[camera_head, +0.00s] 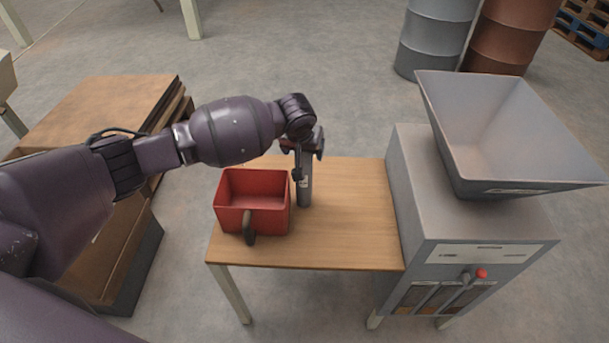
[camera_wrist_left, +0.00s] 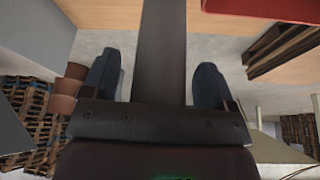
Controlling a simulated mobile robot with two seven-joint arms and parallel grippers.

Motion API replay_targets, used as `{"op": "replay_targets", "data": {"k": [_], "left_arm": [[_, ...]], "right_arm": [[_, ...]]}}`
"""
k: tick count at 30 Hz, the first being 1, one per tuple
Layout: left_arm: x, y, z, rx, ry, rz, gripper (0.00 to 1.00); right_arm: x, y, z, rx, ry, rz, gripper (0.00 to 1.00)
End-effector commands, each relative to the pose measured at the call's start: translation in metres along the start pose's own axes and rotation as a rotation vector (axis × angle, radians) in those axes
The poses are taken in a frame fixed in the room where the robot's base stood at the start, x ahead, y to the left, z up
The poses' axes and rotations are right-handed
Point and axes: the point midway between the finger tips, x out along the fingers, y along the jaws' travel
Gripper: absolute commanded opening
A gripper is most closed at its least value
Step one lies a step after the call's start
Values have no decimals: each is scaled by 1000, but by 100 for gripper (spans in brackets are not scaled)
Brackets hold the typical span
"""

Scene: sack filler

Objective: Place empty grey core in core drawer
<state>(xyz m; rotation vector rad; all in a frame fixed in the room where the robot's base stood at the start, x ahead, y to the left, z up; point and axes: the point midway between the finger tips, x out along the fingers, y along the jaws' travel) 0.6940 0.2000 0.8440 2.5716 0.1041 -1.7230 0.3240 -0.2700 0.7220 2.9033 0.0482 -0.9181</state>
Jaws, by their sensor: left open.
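A grey upright piece (camera_head: 305,188), seemingly the core, stands on the wooden table just right of the red box. My left gripper (camera_head: 303,150) is at its top end, pointing down. In the left wrist view a long dark grey bar (camera_wrist_left: 163,45) runs between the two spread fingers, with gaps on both sides; it seems to be the same piece. The left gripper (camera_wrist_left: 158,80) is open. A red open box (camera_head: 226,215) with a dark handle in front sits on the table; I cannot tell whether it is the core drawer. My right gripper is not in view.
The wooden table (camera_head: 350,220) is clear right of the core. A grey machine (camera_head: 415,185) with a hopper (camera_head: 500,130) and a red knob stands at its right. A stack of brown boards (camera_head: 100,110) is at the left. Drums (camera_head: 435,40) stand behind.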

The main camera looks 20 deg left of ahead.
Motion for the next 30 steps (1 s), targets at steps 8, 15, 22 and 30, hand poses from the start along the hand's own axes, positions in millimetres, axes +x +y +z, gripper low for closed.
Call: {"op": "replay_targets", "data": {"k": [8, 15, 22, 30], "left_arm": [[-2, 0, -1, 0, 2, 1, 55], [-2, 0, -1, 0, 2, 1, 18], [-2, 0, -1, 0, 2, 1, 15], [-27, 1, -12, 1, 7, 2, 15]], "right_arm": [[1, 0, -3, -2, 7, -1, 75], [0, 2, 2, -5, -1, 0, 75], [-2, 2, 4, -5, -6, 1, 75], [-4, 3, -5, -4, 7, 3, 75]]}}
